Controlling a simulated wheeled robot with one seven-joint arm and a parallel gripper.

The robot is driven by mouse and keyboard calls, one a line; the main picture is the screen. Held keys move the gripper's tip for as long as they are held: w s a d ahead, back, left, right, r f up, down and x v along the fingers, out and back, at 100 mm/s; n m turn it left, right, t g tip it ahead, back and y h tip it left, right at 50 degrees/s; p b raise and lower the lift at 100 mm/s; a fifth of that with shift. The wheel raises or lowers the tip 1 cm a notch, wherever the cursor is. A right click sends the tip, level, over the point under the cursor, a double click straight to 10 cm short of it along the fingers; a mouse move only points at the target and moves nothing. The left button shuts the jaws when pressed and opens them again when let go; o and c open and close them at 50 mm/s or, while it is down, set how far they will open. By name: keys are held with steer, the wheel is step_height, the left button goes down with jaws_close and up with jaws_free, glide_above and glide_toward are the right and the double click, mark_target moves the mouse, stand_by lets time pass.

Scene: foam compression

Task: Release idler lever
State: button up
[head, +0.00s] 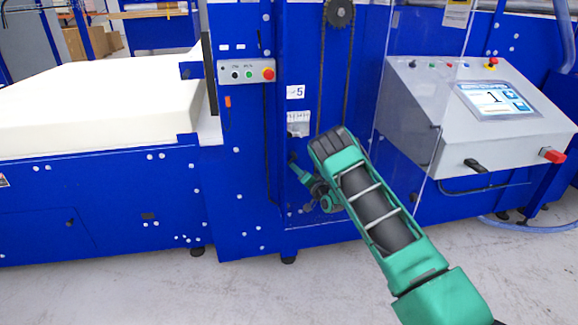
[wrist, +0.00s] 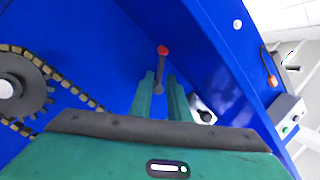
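The idler lever (wrist: 161,68) shows in the wrist view as a short dark grey bar with a red knob, against a blue panel. My gripper (wrist: 161,77) has two green fingers, spread apart, with blue panel visible between them. The lever's lower end lies in line with the gap between the fingertips, and its red knob shows past them. I cannot tell whether either finger touches it. In the head view my arm hides most of the gripper, low in front of the blue machine, and I cannot make out the lever there.
A toothed sprocket with chain (wrist: 22,88) is left of the fingers. In the head view, a clear panel (head: 412,115) and a grey console with a screen (head: 490,100) stand to the right. A button box (head: 247,72) and white foam block (head: 100,95) are left. The floor in front is clear.

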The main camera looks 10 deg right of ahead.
steer(key=x, duration=0.7)
steer(key=shift+w+f, duration=0.1)
jaws_close()
steer(key=shift+d+f, duration=0.1)
steer(key=shift+d, duration=0.05)
stand_by(1.1)
steer(key=shift+d, duration=0.15)
